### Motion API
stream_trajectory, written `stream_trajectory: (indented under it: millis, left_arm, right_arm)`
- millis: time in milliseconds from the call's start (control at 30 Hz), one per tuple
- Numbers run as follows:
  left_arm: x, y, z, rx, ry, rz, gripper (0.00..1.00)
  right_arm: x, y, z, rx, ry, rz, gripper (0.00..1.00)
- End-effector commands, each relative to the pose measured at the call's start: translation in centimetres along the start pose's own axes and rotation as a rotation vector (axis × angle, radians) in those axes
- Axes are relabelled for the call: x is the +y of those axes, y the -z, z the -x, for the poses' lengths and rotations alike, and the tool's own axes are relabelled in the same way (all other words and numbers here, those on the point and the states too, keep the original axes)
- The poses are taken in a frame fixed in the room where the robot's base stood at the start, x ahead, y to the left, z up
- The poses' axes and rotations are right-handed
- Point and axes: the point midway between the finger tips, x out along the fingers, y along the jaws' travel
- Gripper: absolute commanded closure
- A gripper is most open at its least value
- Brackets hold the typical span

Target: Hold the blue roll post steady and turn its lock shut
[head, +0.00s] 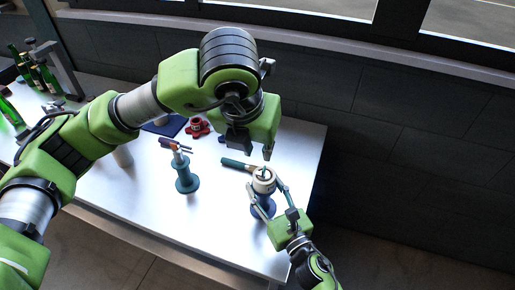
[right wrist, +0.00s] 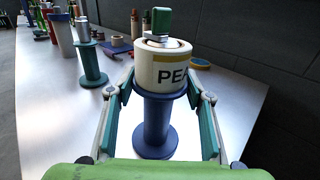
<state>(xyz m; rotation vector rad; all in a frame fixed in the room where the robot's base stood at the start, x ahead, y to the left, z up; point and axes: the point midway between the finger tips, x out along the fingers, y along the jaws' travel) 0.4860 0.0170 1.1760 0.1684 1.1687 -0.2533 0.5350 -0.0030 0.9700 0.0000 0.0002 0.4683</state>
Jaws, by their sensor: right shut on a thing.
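The blue roll post (head: 261,211) stands upright near the table's right end, with a white roll (head: 264,180) on it. In the right wrist view the post (right wrist: 155,128) shows below the roll (right wrist: 160,68), which has dark lettering. A green lock handle (right wrist: 161,22) stands on a metal piece on top. My right gripper (head: 265,188) is shut on the post assembly, with a finger on each side near the roll's lower edge; exact contact is hard to tell. My left gripper (head: 252,150) is open and empty, above and behind the roll, apart from the lock.
A teal post (head: 186,175) stands to the left. A red knob-like part (head: 198,127) lies farther back. Green bottles (head: 45,75) stand at far left. The table's front right is clear.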

Motion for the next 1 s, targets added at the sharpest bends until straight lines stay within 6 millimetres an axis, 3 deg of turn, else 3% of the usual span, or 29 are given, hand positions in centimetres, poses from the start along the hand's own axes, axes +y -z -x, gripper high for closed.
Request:
stream_trajectory:
  millis: [133,167,200,667,1000]
  left_arm:
    - [0.0,0.0,0.0,0.0,0.0,0.0,0.79]
    - [0.0,0.0,0.0,0.0,0.0,0.0,0.79]
    - [0.0,0.0,0.0,0.0,0.0,0.0,0.79]
    - [0.0,0.0,0.0,0.0,0.0,0.0,0.79]
    - [0.0,0.0,0.0,0.0,0.0,0.0,0.79]
  right_arm:
    - [0.0,0.1,0.0,0.002,0.0,-0.001,0.88]
    - [0.0,0.1,0.0,0.002,0.0,-0.001,0.45]
    - [0.0,0.1,0.0,0.002,0.0,-0.001,0.35]
    - [0.0,0.0,0.7,0.001,0.0,-0.001,0.33]
    - [0.0,0.2,6.7,0.004,0.001,-0.003,0.33]
